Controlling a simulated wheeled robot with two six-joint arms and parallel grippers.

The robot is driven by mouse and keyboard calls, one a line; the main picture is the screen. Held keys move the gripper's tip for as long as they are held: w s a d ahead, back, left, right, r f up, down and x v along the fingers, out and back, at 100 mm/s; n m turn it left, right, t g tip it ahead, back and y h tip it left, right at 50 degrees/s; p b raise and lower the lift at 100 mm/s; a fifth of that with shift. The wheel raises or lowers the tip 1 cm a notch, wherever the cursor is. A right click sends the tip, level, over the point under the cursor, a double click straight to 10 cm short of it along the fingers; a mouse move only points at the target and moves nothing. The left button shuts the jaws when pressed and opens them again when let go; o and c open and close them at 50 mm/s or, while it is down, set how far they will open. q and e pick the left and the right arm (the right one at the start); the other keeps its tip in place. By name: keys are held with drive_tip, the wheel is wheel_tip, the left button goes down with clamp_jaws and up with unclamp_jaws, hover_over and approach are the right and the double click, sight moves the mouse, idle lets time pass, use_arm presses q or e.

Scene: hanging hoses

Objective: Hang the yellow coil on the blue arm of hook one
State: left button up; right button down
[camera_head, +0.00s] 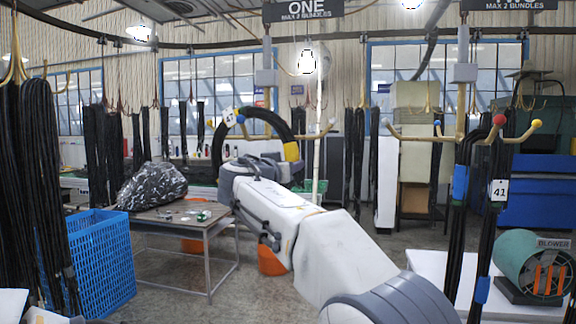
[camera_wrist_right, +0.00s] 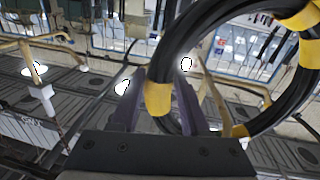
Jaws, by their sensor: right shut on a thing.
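The yellow coil is a black hose ring (camera_head: 263,115) with yellow bands and a white number tag. My right gripper (camera_wrist_right: 160,115) is shut on it at a yellow band; the ring (camera_wrist_right: 222,18) extends up and right in the wrist view. In the head view my right wrist hides the coil's lower part and the fingers. Hook one hangs under the sign ONE (camera_head: 303,10). Its blue-tipped arm (camera_head: 241,119) shows beside the tag, overlapping the coil's upper left; I cannot tell whether the coil is around it. Another arm (camera_head: 332,122) points right. My left gripper is out of view.
At right, another hook (camera_head: 462,120) holds black hoses with blue bands and tag 41 (camera_head: 499,190). A table (camera_head: 175,232) with a dark bag (camera_head: 152,186) stands at left behind a blue crate (camera_head: 100,262). Black hoses (camera_head: 35,180) hang at far left.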

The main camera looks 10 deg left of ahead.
drive_tip(key=shift+w+f+b, duration=0.4)
drive_tip(key=shift+f+b, duration=0.15)
drive_tip(key=shift+f, duration=0.15)
drive_tip(key=shift+w+f+b, duration=0.25)
drive_tip(key=shift+f+b, duration=0.65)
drive_tip(key=shift+f, duration=0.15)
